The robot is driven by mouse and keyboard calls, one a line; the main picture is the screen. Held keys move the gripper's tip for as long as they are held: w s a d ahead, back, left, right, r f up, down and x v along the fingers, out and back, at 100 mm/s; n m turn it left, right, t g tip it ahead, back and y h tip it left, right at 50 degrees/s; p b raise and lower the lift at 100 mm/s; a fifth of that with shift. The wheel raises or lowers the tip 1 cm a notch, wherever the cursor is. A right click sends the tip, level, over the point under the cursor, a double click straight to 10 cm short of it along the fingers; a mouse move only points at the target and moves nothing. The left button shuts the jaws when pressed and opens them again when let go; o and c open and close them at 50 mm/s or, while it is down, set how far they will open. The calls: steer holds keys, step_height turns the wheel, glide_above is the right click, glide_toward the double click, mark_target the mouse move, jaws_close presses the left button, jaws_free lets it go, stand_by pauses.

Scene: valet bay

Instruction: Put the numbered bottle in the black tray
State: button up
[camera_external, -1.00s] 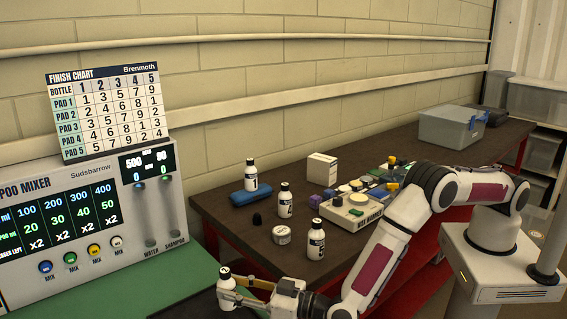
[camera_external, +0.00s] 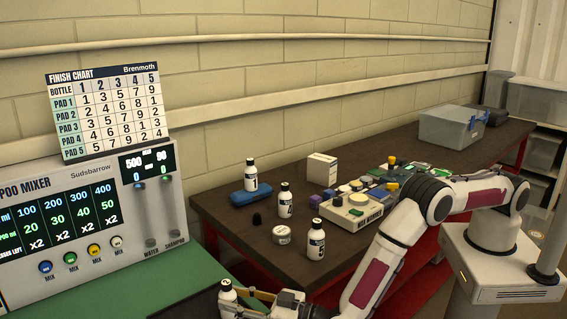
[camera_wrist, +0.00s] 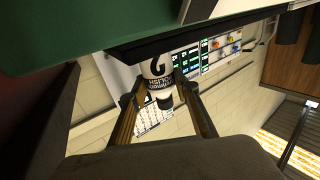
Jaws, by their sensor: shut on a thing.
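My gripper (camera_external: 238,292) is shut on a small white bottle (camera_external: 228,297) with a black cap, low at the bottom of the external view. In the wrist view the fingers (camera_wrist: 160,98) close on both sides of the bottle (camera_wrist: 157,67), which shows a large dark character and a dark label band, upside down. I cannot read the number surely. A dark flat surface, likely the black tray (camera_external: 186,304), lies left of the bottle on the green top. A black edge (camera_wrist: 135,50) also shows beside the bottle in the wrist view. I cannot tell whether the bottle touches it.
Three similar bottles stand on the brown bench: one by a blue case (camera_external: 245,198), one in the middle (camera_external: 285,203), one near the front edge (camera_external: 316,243). A shampoo mixer (camera_external: 95,235) with a finish chart (camera_external: 108,110) stands at left. A beige box (camera_external: 355,211) and pads crowd the bench.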

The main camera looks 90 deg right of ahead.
steer(key=o, duration=1.2)
steer(key=shift+f, duration=0.1)
steer(key=shift+s, duration=0.1)
steer(key=shift+v, duration=5.9)
